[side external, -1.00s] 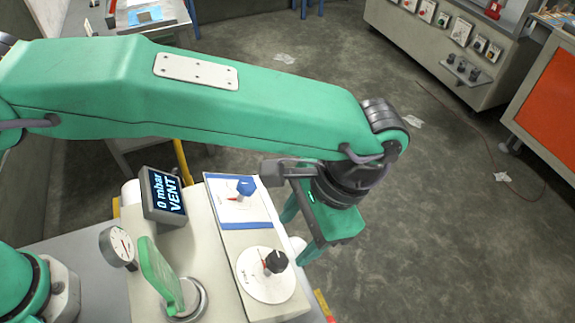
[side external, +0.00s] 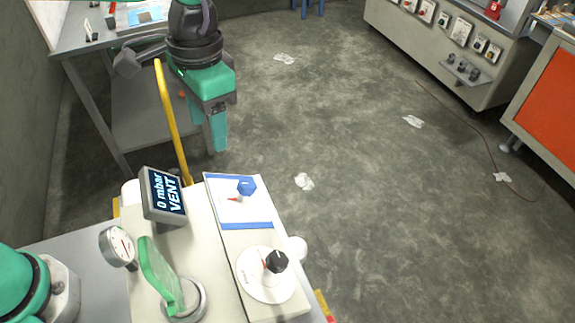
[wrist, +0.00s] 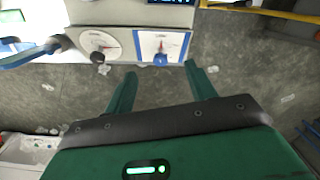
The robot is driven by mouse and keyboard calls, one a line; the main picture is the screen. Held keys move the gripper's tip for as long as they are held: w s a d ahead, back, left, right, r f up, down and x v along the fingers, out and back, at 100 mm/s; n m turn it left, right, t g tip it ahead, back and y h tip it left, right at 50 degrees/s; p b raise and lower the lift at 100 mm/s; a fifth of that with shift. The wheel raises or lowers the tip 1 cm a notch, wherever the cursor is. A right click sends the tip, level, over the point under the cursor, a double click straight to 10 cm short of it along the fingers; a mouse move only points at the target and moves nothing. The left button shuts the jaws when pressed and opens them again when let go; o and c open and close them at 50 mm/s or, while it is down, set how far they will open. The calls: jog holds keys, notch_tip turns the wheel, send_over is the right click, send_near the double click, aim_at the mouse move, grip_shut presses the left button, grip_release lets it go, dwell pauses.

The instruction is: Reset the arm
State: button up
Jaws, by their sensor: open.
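My gripper (side external: 214,132) hangs at the upper left of the side view, in front of the grey table and beyond the machine with the knobs. In the wrist view my gripper (wrist: 157,80) shows two green fingers spread apart with nothing between them. The fingers are apart from the machine's panel. The panel has a blue knob (side external: 247,186) on a white and blue plate and a black knob (side external: 276,261) on a round white dial (side external: 262,283). A small display (side external: 164,194) reads "0 mbar VENT".
A pressure gauge (side external: 117,246) and a green lever (side external: 160,272) stand on the machine. A yellow rail (side external: 170,118) rises behind it, near my gripper. A grey table (side external: 80,47) stands at upper left. The floor to the right is open, with scraps of paper (side external: 304,181).

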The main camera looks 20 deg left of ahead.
jog(key=s+a+r+n+t+h, duration=0.1)
jog(key=s+a+r+n, duration=0.1)
jog(key=a, duration=0.5)
jog(key=s+a+r+n+t, duration=0.1)
jog(key=a+t, duration=0.1)
jog(key=a, duration=0.6)
jog(key=s+a+f+n+t, duration=0.2)
jog(key=s+a+n+t, duration=0.1)
jog(key=s+a, duration=0.4)
jog(key=shift+s+a+f+y, duration=0.2)
jog(key=shift+a+f+y, duration=0.1)
jog(key=shift+a, duration=0.95)
